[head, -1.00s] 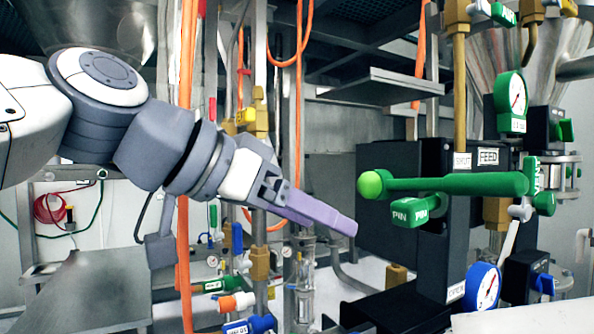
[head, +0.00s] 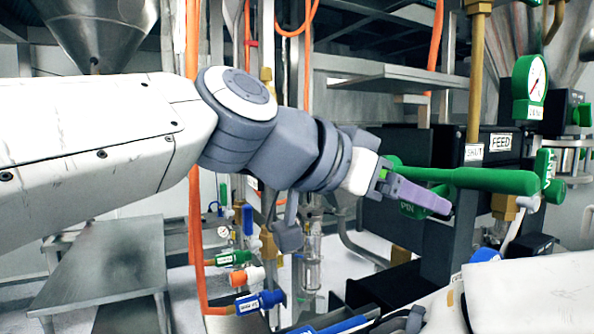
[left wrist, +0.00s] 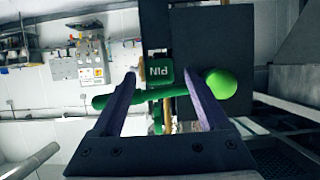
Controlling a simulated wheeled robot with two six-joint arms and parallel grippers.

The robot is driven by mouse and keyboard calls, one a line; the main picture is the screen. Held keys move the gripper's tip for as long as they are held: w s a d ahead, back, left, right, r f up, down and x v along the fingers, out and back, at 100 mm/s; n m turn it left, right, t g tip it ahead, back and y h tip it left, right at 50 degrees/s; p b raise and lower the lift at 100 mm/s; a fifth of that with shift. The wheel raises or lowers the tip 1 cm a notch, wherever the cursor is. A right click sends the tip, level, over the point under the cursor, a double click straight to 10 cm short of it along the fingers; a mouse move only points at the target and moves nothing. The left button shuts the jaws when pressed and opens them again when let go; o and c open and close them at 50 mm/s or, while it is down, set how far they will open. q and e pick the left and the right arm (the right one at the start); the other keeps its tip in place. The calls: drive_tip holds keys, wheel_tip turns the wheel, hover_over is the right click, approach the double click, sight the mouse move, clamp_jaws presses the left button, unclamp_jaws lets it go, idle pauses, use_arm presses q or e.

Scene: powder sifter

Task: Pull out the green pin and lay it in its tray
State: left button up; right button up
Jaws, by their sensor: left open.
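In the head view the pin (head: 410,209) is mostly hidden behind my left gripper (head: 445,209). I see no contact with the pin, and the remaining gap cannot be judged. I cannot identify the pin's tray. My right gripper is not clearly seen.
The dark FEED housing (head: 497,142) stands behind.

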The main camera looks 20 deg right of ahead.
use_arm(q)
drive_tip(key=shift+d+f, duration=0.1)
drive_tip(key=shift+d, duration=0.15)
clamp_jaws()
drive_tip(key=shift+a+b, duration=1.1)
drive_tip(key=shift+a, duration=0.25)
drive_tip(key=shift+s+a+b, duration=0.2)
drive_tip(key=shift+a+b, duration=1)
drive_tip(key=shift+a, duration=0.75)
drive_tip(key=shift+s+a+b, duration=0.1)
drive_tip(key=shift+a+b, duration=0.6)
drive_tip(key=shift+a, duration=0.55)
drive_tip(key=shift+s+a+b, duration=0.15)
drive_tip(key=shift+a+b, duration=0.55)
drive_tip(key=shift+a, duration=0.8)
drive_tip(key=shift+s+a+b, duration=0.1)
drive_tip(key=shift+a+b, duration=0.55)
drive_tip(key=shift+a, duration=0.8)
